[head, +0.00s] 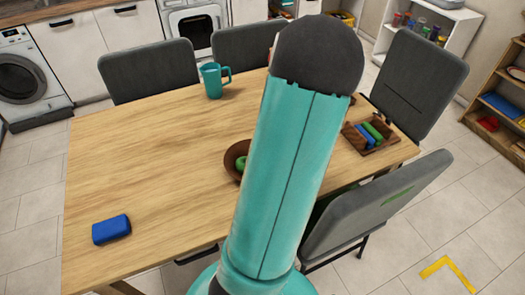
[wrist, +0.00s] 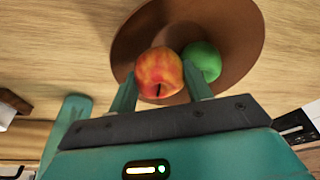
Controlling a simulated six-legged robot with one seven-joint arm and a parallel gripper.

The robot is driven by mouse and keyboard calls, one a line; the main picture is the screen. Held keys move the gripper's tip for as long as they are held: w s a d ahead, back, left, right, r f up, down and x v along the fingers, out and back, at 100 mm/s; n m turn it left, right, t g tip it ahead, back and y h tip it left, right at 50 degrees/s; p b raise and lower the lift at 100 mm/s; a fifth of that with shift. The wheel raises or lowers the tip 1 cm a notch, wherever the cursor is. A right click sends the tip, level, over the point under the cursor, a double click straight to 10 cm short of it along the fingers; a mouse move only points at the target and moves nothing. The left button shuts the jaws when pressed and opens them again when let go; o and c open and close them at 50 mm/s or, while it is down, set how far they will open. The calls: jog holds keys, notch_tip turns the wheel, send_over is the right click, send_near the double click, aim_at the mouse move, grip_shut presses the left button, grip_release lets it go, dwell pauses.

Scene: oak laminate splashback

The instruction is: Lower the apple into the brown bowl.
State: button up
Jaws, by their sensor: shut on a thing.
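The apple (wrist: 159,73), red and yellow with a dark stem, is between the two teal fingers of my gripper (wrist: 160,76) in the wrist view. My gripper is shut on it. Behind it in that view is the brown bowl (wrist: 150,28), wide and round, with a green round fruit (wrist: 203,62) in it. The held apple overlaps the bowl's inside in the picture; its exact height over the bowl is unclear. In the head view the bowl (head: 230,155) shows only in part, because my arm hides the rest, along with my gripper and the held apple.
On the wooden table (head: 150,170) are a blue block-like object (head: 111,229) at front left, a teal mug (head: 211,82) at the back, and a wooden tray (head: 392,147) with coloured pieces at right. Grey chairs (head: 150,70) surround the table. The table's left part is mostly clear.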

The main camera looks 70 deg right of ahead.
jog(key=o, duration=1.1)
jog(key=v, duration=1.3)
jog(key=shift+s+a+r, duration=0.1)
jog(key=shift+s+r, duration=0.05)
jog(key=shift+r, duration=0.2)
